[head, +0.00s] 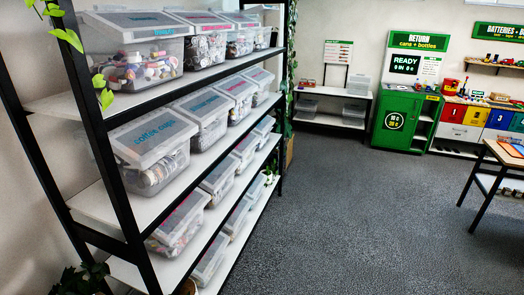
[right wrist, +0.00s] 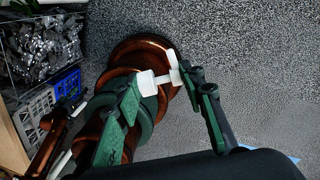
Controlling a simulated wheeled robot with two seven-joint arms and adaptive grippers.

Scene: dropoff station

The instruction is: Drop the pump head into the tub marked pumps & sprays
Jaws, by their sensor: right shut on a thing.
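In the head view, clear tubs with white lids stand on a black-framed shelf at the left. The nearest top-shelf tub (head: 150,72) holds mixed coloured pieces. Several labels are too small to read, and I cannot tell which tub is marked pumps & sprays. My left gripper is not clearly visible.
The white shelf boards (head: 100,204) have black posts. Open grey floor (head: 320,220) lies right of them. A green return machine (head: 400,118) stands at the back, and a table (head: 497,152) at the right. In the right wrist view, a wire basket (right wrist: 8,80) holds silvery scraps.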

